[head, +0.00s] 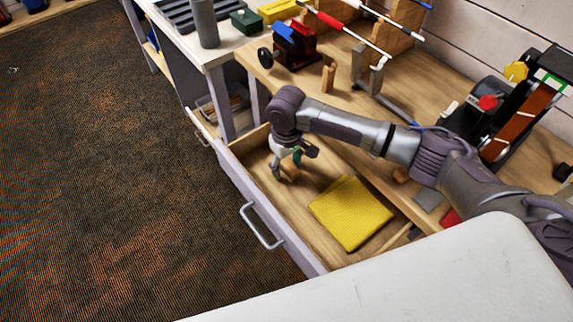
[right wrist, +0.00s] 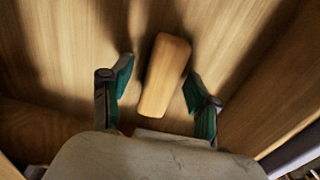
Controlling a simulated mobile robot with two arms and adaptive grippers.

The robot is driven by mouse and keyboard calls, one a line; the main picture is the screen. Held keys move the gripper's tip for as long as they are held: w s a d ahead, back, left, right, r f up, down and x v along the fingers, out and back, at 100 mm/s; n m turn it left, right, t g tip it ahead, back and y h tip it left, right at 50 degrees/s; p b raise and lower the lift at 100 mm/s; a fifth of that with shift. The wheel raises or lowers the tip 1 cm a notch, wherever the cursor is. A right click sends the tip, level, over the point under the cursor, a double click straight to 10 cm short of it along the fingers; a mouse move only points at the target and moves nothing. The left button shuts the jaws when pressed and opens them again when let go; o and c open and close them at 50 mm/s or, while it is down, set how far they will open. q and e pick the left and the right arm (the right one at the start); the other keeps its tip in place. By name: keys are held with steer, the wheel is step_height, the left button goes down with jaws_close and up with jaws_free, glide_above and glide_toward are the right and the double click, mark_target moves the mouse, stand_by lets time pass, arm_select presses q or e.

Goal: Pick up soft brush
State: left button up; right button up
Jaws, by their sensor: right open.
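The soft brush (right wrist: 165,75) shows in the right wrist view as a light wooden block with rounded ends, lying on the wooden floor of the open drawer. My right gripper (right wrist: 158,92) is open, with one teal-padded finger on each side of the block. A gap shows on both sides, so the fingers do not appear to touch it. In the head view my right gripper (head: 285,168) reaches down into the drawer (head: 262,207), and the brush is not clearly visible there. Any bristles are hidden. My left gripper is not in view.
A folded yellow cloth (head: 350,212) lies in the drawer to the right of my gripper. The drawer's front with its metal handle (head: 261,227) borders the carpet.

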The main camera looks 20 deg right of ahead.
steer(key=shift+f, duration=0.2)
stand_by(0.3)
jaws_close()
